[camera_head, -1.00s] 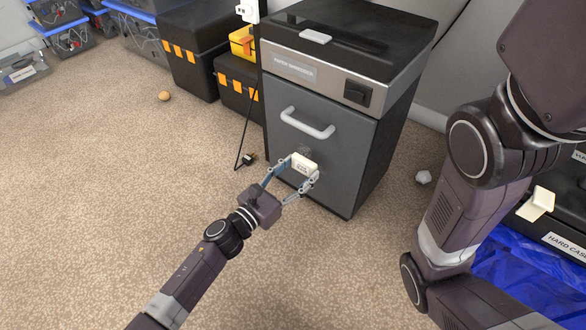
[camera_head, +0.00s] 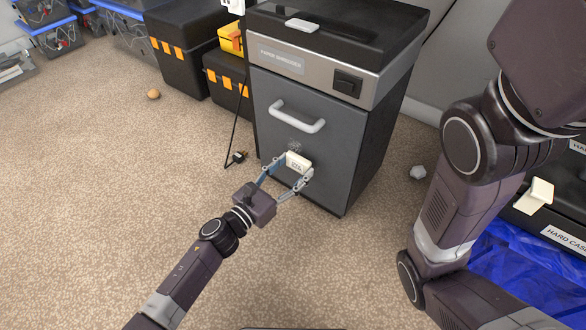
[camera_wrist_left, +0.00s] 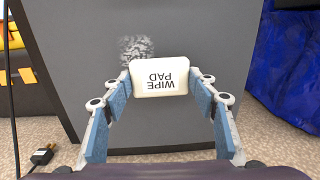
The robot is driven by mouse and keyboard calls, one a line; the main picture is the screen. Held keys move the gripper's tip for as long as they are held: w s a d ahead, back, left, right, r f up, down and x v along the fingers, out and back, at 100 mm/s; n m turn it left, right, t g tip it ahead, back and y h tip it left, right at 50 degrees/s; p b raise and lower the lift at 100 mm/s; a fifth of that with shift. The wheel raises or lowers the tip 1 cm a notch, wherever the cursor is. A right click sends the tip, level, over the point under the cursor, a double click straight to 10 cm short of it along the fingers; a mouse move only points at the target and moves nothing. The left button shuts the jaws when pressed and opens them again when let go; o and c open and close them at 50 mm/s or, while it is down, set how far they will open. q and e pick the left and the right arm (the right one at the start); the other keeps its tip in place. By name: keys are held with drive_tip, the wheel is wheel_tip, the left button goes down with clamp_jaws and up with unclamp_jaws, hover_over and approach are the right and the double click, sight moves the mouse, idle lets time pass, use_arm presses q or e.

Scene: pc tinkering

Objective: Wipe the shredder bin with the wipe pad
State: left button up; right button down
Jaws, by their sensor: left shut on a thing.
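The shredder bin (camera_head: 318,140) is the dark grey front with a light handle, under the black and silver paper shredder top (camera_head: 320,60). My left gripper (camera_head: 288,170) is shut on the white wipe pad (camera_head: 297,162), in front of the bin's lower front face. In the left wrist view the wipe pad (camera_wrist_left: 160,77) sits between the fingertips, its label upside down. A pale scuffed smudge (camera_wrist_left: 137,48) shows on the bin just above and left of the pad. I cannot tell whether the pad touches the bin. My right gripper is not in view.
A black cord with a plug (camera_head: 238,157) hangs left of the shredder. Black and yellow toolboxes (camera_head: 226,78) stand behind left. A crumpled white ball (camera_head: 417,172) lies on the carpet at right, near a hard case and blue sheet (camera_head: 510,265). Carpet at left is mostly clear.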

sight(305, 151)
use_arm(q)
drive_tip(key=shift+w+d+b, duration=0.35)
drive_tip(key=shift+w+d, duration=0.05)
drive_tip(key=shift+w, duration=0.15)
drive_tip(key=shift+r, duration=0.15)
wheel_tip(305, 151, up, 2)
drive_tip(key=shift+r+p, duration=0.1)
drive_tip(key=shift+p, duration=1.05)
drive_tip(key=shift+f+b, duration=1.35)
drive_tip(key=shift+b, duration=0.05)
drive_tip(key=shift+r+p, duration=1.2)
drive_tip(key=shift+r, duration=0.2)
wheel_tip(305, 151, down, 3)
drive_tip(key=b, duration=0.3)
drive_tip(key=shift+w+r, duration=0.1)
drive_tip(key=shift+r, duration=0.05)
wheel_tip(305, 151, up, 3)
drive_tip(key=p, duration=0.2)
drive_tip(key=shift+p, duration=0.3)
wheel_tip(305, 151, down, 3)
drive_tip(key=b, duration=0.2)
drive_tip(key=shift+b, duration=0.35)
